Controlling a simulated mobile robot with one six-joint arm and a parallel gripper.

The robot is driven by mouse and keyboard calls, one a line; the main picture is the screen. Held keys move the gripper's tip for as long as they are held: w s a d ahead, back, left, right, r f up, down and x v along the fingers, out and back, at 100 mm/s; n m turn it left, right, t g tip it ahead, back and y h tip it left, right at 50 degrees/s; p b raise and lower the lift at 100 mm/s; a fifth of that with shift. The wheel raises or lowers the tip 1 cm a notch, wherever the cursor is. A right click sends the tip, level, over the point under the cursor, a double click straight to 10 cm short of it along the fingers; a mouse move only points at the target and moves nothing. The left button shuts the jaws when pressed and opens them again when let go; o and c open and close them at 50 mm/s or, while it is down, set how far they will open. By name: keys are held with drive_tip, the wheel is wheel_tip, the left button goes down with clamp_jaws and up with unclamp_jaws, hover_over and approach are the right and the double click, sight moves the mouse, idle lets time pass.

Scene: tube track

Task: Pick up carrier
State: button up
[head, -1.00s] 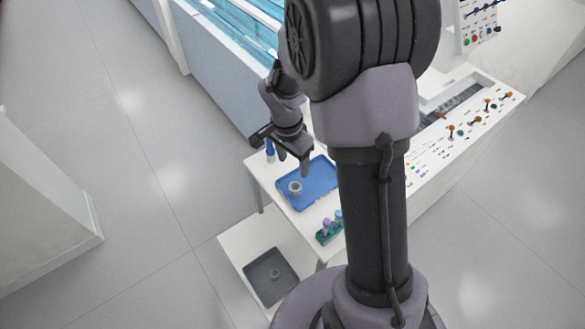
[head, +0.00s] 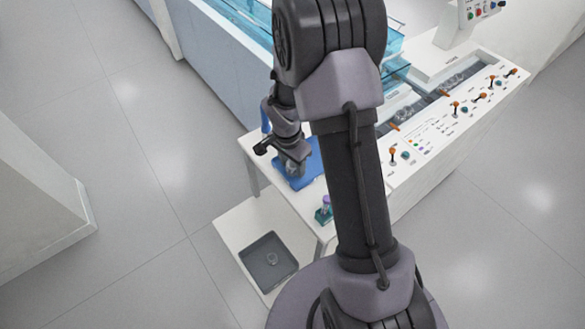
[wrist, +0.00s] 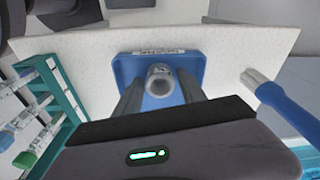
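The carrier (wrist: 160,80), a grey hollow cylinder, stands on a blue tray (wrist: 126,72) in the wrist view. The tray also shows in the head view (head: 314,162), partly behind my gripper. My gripper (wrist: 160,88) is open, with one dark finger on each side of the carrier and small gaps to it. In the head view my gripper (head: 294,173) is low over the tray and hides the carrier.
A green rack (wrist: 66,92) with vials is at the left in the wrist view. A blue-handled tool (wrist: 285,105) lies at the right. A control panel (head: 440,135) adjoins the table.

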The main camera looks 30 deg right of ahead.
drive_tip(key=c, duration=0.6)
wheel_tip(320, 180, up, 15)
drive_tip(key=p, duration=0.7)
